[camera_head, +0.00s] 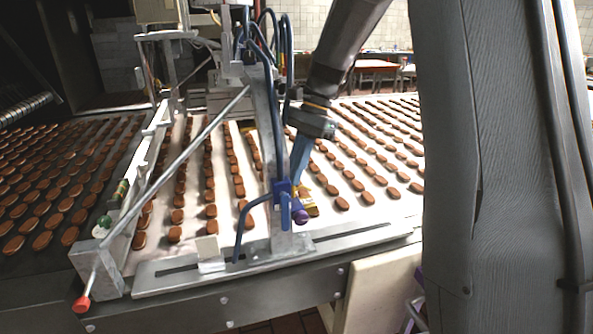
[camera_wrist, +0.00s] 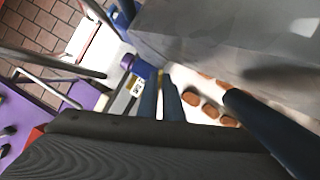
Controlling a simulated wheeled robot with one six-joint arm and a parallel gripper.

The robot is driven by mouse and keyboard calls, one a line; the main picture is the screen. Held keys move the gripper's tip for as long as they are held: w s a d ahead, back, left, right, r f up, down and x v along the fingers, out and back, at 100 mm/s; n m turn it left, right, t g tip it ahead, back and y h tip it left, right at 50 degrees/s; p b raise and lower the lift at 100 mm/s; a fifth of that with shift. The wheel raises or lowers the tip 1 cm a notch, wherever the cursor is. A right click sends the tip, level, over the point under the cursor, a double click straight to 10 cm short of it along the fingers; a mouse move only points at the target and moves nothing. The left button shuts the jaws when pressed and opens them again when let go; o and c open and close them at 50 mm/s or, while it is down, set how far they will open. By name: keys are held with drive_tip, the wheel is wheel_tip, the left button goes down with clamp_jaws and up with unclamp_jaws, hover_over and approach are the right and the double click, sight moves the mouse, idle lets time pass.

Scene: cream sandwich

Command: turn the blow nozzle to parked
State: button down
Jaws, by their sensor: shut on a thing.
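The blow nozzle, a blue block (camera_head: 281,195) with a purple round end (camera_head: 299,216), sits low on a grey upright post at the belt's front edge. A yellow piece (camera_head: 310,206) is beside it. In the wrist view the purple end (camera_wrist: 127,61) shows ahead of my fingers, with a yellow-and-black marked part (camera_wrist: 137,87) near it. My gripper (camera_head: 298,180) reaches down to the nozzle from behind, its blue fingers close together. In the wrist view the fingers (camera_wrist: 160,85) are narrowly apart. The exact part they grip is hidden.
A conveyor belt (camera_head: 335,220) carries rows of brown sandwich biscuits behind the post. A slotted grey rail (camera_head: 345,239) runs along its front. Blue hoses (camera_head: 239,240) loop beside the post.

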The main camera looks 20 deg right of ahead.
drive_tip(key=shift+w+d, duration=0.1)
drive_tip(key=shift+d, duration=0.05)
idle(0.8)
drive_tip(key=c, duration=1.8)
unclamp_jaws()
drive_tip(key=shift+d, duration=0.1)
drive_tip(key=shift+o, duration=0.4)
drive_tip(key=shift+w+d+r+b, duration=0.1)
drive_tip(key=shift+w+r+b, duration=0.05)
drive_tip(key=shift+r+b, duration=0.25)
drive_tip(key=w+d+b, duration=0.4)
drive_tip(key=d, duration=0.7)
drive_tip(key=shift+w, duration=0.25)
drive_tip(key=shift+r, duration=0.1)
